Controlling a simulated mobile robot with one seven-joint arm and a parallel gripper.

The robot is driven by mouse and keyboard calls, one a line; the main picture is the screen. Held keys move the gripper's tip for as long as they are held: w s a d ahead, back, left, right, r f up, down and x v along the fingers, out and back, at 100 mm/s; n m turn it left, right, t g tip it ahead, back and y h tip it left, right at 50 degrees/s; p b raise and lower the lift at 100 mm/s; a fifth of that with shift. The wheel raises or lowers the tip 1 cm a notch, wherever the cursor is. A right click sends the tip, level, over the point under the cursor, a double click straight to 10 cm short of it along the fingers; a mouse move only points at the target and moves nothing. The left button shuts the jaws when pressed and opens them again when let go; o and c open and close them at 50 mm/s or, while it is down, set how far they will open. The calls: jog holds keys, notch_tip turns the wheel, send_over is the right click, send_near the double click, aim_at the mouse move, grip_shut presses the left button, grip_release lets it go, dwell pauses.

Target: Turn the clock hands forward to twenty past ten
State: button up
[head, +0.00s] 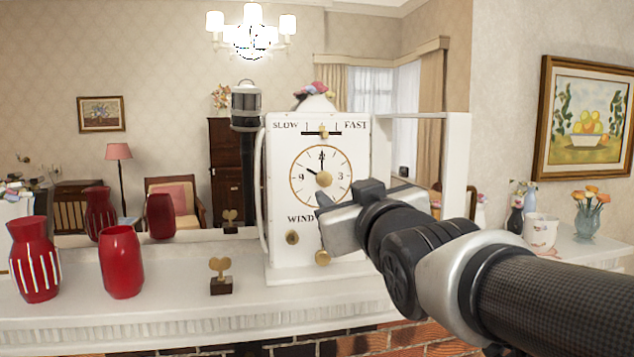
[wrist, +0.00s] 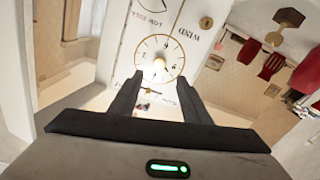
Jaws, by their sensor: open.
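The white clock (head: 281,225) stands upright on the mantel, with a SLOW–FAST scale above its round gold-rimmed dial (head: 340,193). In the head view one dark hand points straight up to 12 and a shorter one toward 10. A gold knob (head: 323,178) sits at the dial's centre; it also shows in the wrist view (wrist: 159,64). My gripper (head: 338,200) is in front of the lower right of the dial. In the wrist view my gripper (wrist: 152,90) has its fingers apart and nothing between them, pointing at the dial. Contact with the knob cannot be told.
A small gold key-shaped piece on a dark base (head: 221,276) stands left of the clock. Red vases (head: 120,262) stand further left. A white mug (head: 541,232) and a flower vase (head: 587,224) are at the right. A mirror behind the mantel reflects the room.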

aim_at(325, 181)
jog(key=p+x, duration=0.1)
jog(key=x, duration=1)
jog(key=shift+s, duration=0.1)
jog(key=c, duration=1)
jog(key=shift+f+m+b, duration=0.35)
jog(key=shift+m+b, duration=0.15)
jog(key=shift+b, duration=0.3)
jog(key=shift+c, duration=0.2)
jog(key=shift+m+b, duration=0.7)
jog(key=shift+b, duration=0.15)
jog(key=shift+r+m+b, duration=0.1)
jog(key=shift+m+b, duration=0.9)
jog(key=shift+m, duration=0.1)
jog(key=shift+r+m, duration=0.25)
jog(key=shift+m, duration=0.25)
